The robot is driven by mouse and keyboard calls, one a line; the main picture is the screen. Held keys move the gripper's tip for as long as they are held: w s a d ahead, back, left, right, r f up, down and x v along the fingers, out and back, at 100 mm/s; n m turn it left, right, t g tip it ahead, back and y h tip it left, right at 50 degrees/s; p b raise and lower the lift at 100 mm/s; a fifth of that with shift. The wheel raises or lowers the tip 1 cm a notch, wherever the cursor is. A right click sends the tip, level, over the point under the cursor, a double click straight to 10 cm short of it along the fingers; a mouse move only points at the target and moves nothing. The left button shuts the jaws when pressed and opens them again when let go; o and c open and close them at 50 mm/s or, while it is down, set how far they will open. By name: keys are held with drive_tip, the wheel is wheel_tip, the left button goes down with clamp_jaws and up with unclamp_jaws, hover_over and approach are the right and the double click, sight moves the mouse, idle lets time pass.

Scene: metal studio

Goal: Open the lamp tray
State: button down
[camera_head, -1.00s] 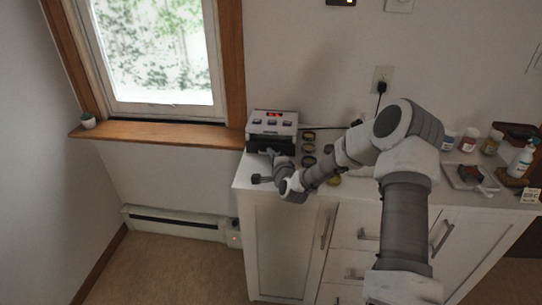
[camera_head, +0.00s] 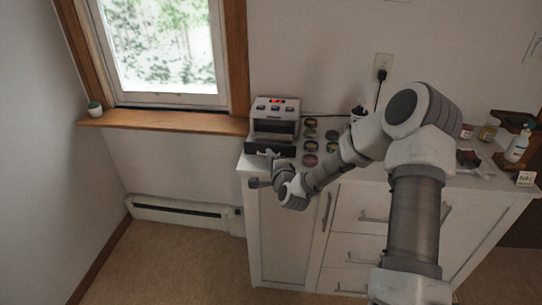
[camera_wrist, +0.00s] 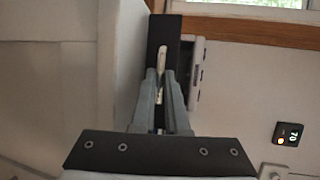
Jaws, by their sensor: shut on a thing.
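The lamp (camera_head: 276,104) is a white box with a red display and several buttons, standing on the left end of the cabinet top. Its dark tray front (camera_head: 260,147) stands out from the body toward me, and a grey interior shows behind it. My gripper (camera_head: 270,156) is at the tray front. In the wrist view my gripper (camera_wrist: 161,86) has its fingers closed around a thin pale handle (camera_wrist: 162,55) against the dark tray front (camera_wrist: 156,32). Part of the lamp's white body (camera_wrist: 197,72) shows beyond it. My fingers hide part of the handle.
Several small round coloured jars (camera_head: 310,148) stand right of the lamp. The white cabinet (camera_head: 285,235) has drawers and handles below. A window sill (camera_head: 165,121) is at left, and a baseboard heater (camera_head: 180,212) lies low on the wall. The floor at front left is clear.

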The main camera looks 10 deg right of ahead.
drive_tip(key=shift+s+a, duration=0.3)
drive_tip(key=shift+s, duration=0.6)
drive_tip(key=c, duration=0.9)
unclamp_jaws()
drive_tip(key=p+v, duration=0.1)
drive_tip(key=v, duration=0.4)
drive_tip(key=p+v, duration=0.2)
drive_tip(key=v, duration=0.3)
drive_tip(key=p+v, duration=0.1)
drive_tip(key=v, duration=0.4)
drive_tip(key=shift+d+r, duration=0.1)
drive_tip(key=shift+r, duration=0.25)
